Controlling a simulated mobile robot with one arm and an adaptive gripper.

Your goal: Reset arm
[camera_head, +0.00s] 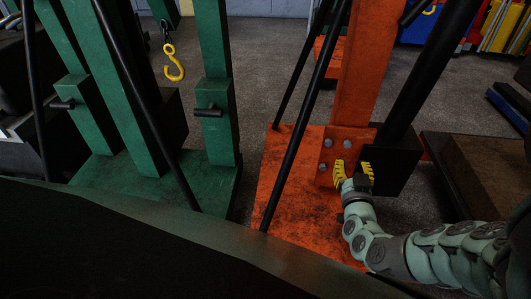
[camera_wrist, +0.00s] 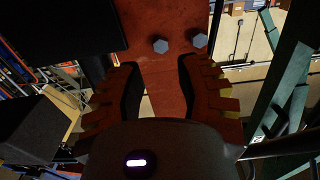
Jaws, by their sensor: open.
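My gripper (camera_head: 353,170) is at the lower part of an orange post (camera_head: 365,75), in front of its bolted plate and beside a black block (camera_head: 396,165). In the wrist view, its two yellow-and-dark fingers (camera_wrist: 158,78) are spread apart. The orange-red post (camera_wrist: 150,20) and two grey hex bolts (camera_wrist: 160,46) show beyond the fingertips. Nothing is held between the fingers. A thick black bar (camera_head: 435,70) slopes up to the right from the black block. I cannot tell whether the fingers touch the post, nor which part is the arm named in the task.
The orange base plate (camera_head: 285,175) lies on the grey floor, crossed by a slanting black rod (camera_head: 305,120). A green frame (camera_head: 212,80) stands at the left, with a yellow hook (camera_head: 173,63) hanging by it. A brown-topped block (camera_head: 490,165) is at the right. Floor behind is partly clear.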

